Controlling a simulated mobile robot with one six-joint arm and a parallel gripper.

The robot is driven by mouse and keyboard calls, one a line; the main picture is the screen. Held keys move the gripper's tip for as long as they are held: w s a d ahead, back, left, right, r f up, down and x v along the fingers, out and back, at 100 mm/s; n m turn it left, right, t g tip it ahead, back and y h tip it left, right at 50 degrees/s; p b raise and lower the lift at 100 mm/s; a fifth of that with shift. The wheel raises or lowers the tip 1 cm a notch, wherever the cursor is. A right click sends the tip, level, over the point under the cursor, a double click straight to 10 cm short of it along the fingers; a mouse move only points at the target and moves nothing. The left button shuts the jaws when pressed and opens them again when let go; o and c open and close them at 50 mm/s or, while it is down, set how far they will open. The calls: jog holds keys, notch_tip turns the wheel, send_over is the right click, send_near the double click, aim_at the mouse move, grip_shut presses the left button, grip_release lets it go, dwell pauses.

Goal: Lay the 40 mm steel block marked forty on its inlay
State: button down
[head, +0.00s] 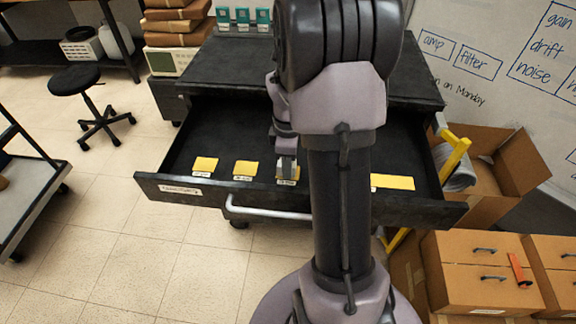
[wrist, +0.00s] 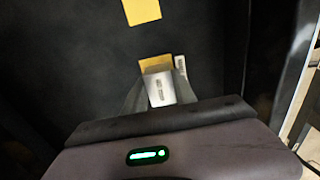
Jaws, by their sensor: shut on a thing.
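My gripper (wrist: 158,92) reaches down into the open drawer and is shut on a small pale steel block (wrist: 160,86). In the wrist view the block covers the near part of a yellow inlay (wrist: 155,62), whose far strip shows beyond it. A small white label (wrist: 180,65) lies beside this inlay. Whether the block touches the inlay or hangs just above it I cannot tell. The block's marking is too blurred to read. In the head view my gripper (head: 287,158) is above the third inlay place from the left, partly hidden by my arm.
The dark drawer (head: 190,190) also holds yellow inlays at left (head: 205,164), left of centre (head: 243,168) and right (head: 392,182), with no blocks seen on them. Its front wall is close to my gripper. Cardboard boxes (head: 480,270) stand at right.

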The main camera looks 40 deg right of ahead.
jog(key=c, duration=1.5)
grip_release()
jog(key=shift+f, duration=0.15)
jog(key=o, duration=0.5)
notch_tip(320, 180, up, 12)
jog(key=r+p, duration=0.1)
jog(key=p, duration=0.4)
jog(key=a+r+m+t, duration=0.2)
jog(key=a+r+m, duration=0.2)
jog(key=a+r, duration=0.45)
jog(key=s+a+r+m+t, duration=0.1)
jog(key=s+a+m, duration=0.2)
jog(key=a, duration=0.3)
jog(key=s+a+r+m+t+y, duration=0.1)
jog(key=s+a+m, duration=0.1)
jog(key=s+a, duration=0.3)
jog(key=s+a+r+m+t+y, duration=0.1)
jog(key=s+a+m, duration=0.2)
jog(key=a, duration=0.4)
jog(key=shift+s+a+r+m+t, duration=0.15)
jog(key=shift+s+r+t, duration=0.05)
jog(key=shift+s, duration=0.2)
jog(key=shift+s+a+r+m+t, duration=0.15)
jog(key=shift+s+r+t, duration=0.05)
jog(key=shift+s, duration=0.15)
